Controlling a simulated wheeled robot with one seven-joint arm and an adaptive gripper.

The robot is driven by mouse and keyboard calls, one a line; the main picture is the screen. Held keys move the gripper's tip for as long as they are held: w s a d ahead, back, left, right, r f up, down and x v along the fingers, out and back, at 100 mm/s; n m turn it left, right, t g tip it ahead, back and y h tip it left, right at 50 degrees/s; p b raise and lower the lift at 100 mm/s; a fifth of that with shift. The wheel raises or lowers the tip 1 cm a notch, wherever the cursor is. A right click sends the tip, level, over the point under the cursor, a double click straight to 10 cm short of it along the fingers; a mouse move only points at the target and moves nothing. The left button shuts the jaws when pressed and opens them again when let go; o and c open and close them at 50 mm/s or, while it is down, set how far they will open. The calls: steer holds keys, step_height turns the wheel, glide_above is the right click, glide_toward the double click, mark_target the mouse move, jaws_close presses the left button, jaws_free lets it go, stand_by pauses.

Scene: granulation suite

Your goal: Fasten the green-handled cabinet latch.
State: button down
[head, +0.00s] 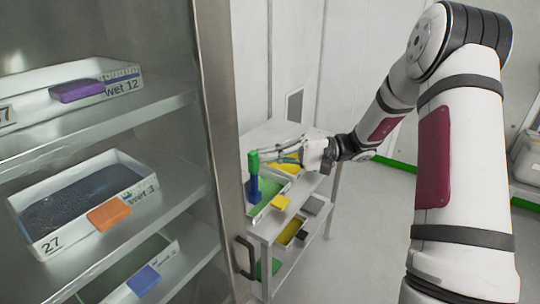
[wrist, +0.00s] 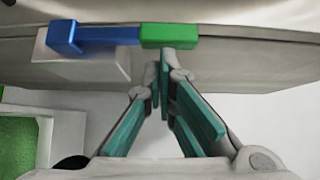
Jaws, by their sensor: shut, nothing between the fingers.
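The cabinet latch has a green handle (head: 253,163) above a blue lever (head: 254,189), roughly upright at the edge of the cabinet's metal door frame (head: 222,120). In the wrist view the green handle (wrist: 169,36) is at the top centre, with the blue lever (wrist: 108,36) running left from it in front of a pale block (wrist: 82,62). My gripper (head: 264,155) is shut and empty, reaching in from the right. In the wrist view its fingertips (wrist: 164,62) meet just below the green handle. I cannot tell whether they touch it.
Behind the glass, shelves hold white trays; one tray (head: 35,248) has dark granules and an orange tag (head: 108,214). A dark door handle (head: 245,257) is low on the frame. A grey shelf cart (head: 283,128) with coloured trays stands behind the latch.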

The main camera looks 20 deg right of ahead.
mark_target(258, 160)
steer(key=shift+s+a+r+n+h+p, duration=0.75)
steer(key=shift+s+a+n+h+p, duration=0.2)
steer(key=shift+a+p, duration=0.2)
steer(key=shift+s+a+f, duration=0.1)
steer(key=shift+s+a, duration=0.2)
steer(key=shift+a, duration=0.2)
steer(key=shift+w, duration=0.1)
steer(key=shift+w+d, duration=0.1)
steer(key=shift+d, duration=0.1)
steer(key=w+r+b+v, duration=0.1)
steer(key=w+v, duration=0.1)
steer(key=v, duration=1)
steer(key=shift+d+r+b, duration=0.3)
steer(key=shift+r+b, duration=0.05)
steer(key=shift+r, duration=0.05)
